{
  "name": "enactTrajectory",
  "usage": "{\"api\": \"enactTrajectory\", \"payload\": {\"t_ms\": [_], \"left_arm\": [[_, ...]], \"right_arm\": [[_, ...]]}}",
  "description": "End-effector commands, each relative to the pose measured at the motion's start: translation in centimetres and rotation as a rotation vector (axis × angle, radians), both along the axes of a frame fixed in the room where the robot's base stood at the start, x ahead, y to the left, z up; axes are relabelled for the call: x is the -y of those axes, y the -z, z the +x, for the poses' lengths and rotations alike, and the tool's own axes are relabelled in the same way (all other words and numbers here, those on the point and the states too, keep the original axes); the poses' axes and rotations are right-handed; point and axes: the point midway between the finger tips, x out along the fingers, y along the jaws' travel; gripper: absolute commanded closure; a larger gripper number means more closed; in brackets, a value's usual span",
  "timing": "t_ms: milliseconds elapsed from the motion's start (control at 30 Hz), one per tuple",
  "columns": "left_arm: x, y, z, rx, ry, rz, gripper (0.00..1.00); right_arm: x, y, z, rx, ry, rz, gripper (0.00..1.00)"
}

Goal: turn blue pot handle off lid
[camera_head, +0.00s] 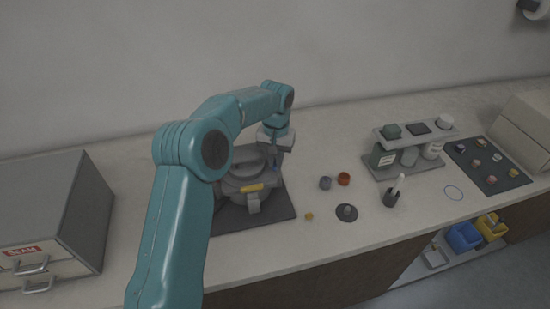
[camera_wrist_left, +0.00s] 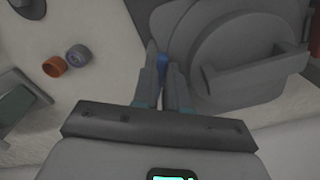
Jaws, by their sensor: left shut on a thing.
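The grey pot (camera_head: 242,181) of the mounting press stands on a dark mat, with its round lid on top and a yellow label on its front. In the left wrist view the round lid (camera_wrist_left: 215,50) fills the upper right. My left gripper (camera_head: 275,166) points down at the pot's right side. It is shut on the blue pot handle (camera_head: 275,169), which shows as a narrow blue strip (camera_wrist_left: 162,63) between the fingers. The fingers hide most of the handle. My right gripper is not in view.
A purple-grey cup (camera_head: 325,183) and an orange-red cup (camera_head: 344,178) stand right of the dark mat (camera_head: 282,207). Farther right are a round dark base (camera_head: 347,213), a black holder (camera_head: 391,198) and a bottle rack (camera_head: 408,172). A grey cabinet (camera_head: 50,210) stands at left.

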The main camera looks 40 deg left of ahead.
Motion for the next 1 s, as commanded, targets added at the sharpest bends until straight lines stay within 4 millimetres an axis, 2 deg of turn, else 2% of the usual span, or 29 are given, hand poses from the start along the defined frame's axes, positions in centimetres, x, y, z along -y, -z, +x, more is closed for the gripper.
{"api": "enactTrajectory", "payload": {"t_ms": [200,500,1000], "left_arm": [[0.1,-0.25,0.15,0.005,-0.173,0.002,1.0],[0.24,-0.27,0.26,0.005,-0.333,0.001,1.0],[0.29,-0.3,0.32,0.006,-0.397,0.001,1.0]], "right_arm": [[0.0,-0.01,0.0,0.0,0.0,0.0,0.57],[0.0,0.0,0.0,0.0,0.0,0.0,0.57],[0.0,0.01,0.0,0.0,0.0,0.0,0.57]]}}
